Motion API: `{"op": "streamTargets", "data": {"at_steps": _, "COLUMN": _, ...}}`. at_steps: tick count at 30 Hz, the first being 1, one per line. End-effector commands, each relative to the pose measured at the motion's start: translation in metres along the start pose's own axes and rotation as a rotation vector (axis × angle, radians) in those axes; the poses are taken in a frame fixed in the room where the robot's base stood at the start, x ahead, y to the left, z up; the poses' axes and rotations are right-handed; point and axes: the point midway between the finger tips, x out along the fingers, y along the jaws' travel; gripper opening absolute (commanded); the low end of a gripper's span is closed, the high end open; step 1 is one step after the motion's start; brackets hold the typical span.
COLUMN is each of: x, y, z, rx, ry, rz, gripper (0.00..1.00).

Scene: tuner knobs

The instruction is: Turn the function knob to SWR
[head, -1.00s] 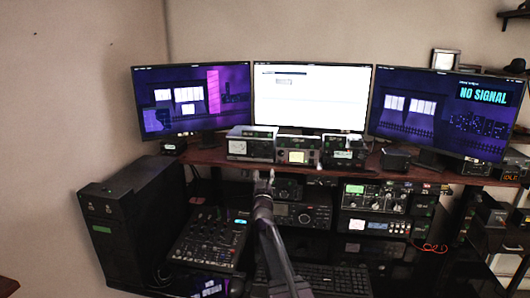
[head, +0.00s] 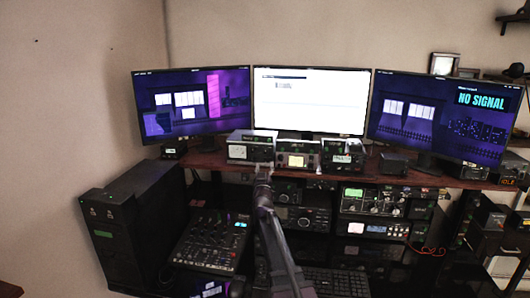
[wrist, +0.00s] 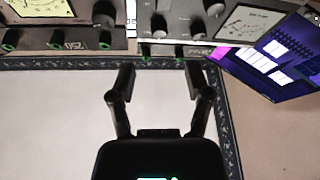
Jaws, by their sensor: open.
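Three small radio units stand side by side on the wooden shelf in the head view: a left one with a pale meter (head: 250,151), a middle one with a yellowish display (head: 297,160) and a right one (head: 343,157). My gripper (head: 263,172) is just in front of the left unit's lower right. In the wrist view my gripper (wrist: 159,78) is open and empty. No finger touches a knob. I cannot read which is the function knob.
Three monitors stand behind the units, the middle one (head: 310,100) white. Below the shelf are more radios (head: 375,202), a mixer (head: 210,240) and a keyboard (head: 335,280). A black tower (head: 130,220) stands at left. A purple screen (wrist: 275,60) shows in the wrist view.

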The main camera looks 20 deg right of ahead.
Motion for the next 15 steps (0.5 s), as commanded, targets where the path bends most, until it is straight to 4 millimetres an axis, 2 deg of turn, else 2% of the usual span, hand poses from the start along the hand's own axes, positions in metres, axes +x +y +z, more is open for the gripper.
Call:
{"op": "streamTargets", "data": {"at_steps": 1, "x": 0.013, "y": 0.0, "z": -0.002, "rx": 0.0, "ry": 0.0, "rz": 0.0, "gripper": 0.64}}
{"op": "streamTargets", "data": {"at_steps": 6, "x": 0.039, "y": 0.0, "z": -0.001, "rx": -0.001, "ry": 0.0, "rz": 0.001, "gripper": 0.64}}
{"op": "streamTargets", "data": {"at_steps": 15, "x": 0.069, "y": 0.0, "z": -0.001, "rx": 0.0, "ry": 0.0, "rz": 0.0, "gripper": 0.64}}
